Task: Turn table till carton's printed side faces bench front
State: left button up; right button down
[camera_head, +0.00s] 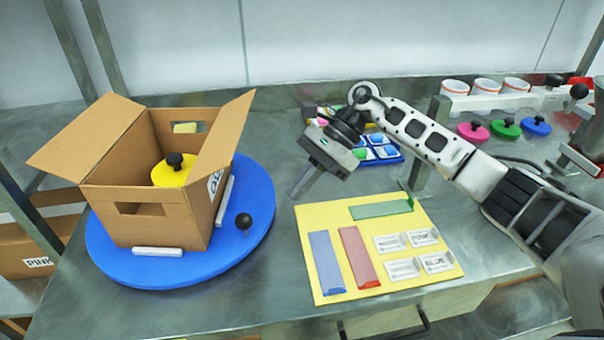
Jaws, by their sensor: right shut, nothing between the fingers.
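A blue round table (262,195) stands on the left of the bench, with a black knob (243,222) on its right edge area and pale bars against the carton. The open cardboard carton (190,215) sits upright on it, flaps spread. A white label with dark print shows on the carton's right side; the front side facing me has a hand hole and no label. A yellow lid with a black knob (175,170) is inside the carton. My right gripper (297,196) is shut and empty, above the bench to the right of the blue table, apart from it. My left gripper is out of view.
A yellow board (308,245) with blue, red and green strips and printed cards lies right of the table. Behind it is a blue tray (398,158) of coloured pieces. Pink, green and blue knobbed lids and white cups (487,87) stand back right. Bare bench separates table and board.

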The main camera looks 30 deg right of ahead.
aim_at(249, 233)
jog(key=p+x, duration=0.1)
jog(key=x, duration=0.4)
jog(key=shift+s+a+f, duration=0.1)
jog(key=shift+a+f, duration=0.05)
jog(key=shift+a, duration=0.2)
jog(key=a+p, duration=0.1)
jog(key=a, duration=0.2)
jog(key=shift+s+a, duration=0.1)
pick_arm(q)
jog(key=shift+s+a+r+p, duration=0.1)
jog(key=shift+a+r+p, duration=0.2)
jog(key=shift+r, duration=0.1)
pick_arm(e)
jog(key=shift+a+f, duration=0.1)
jog(key=shift+a, duration=0.2)
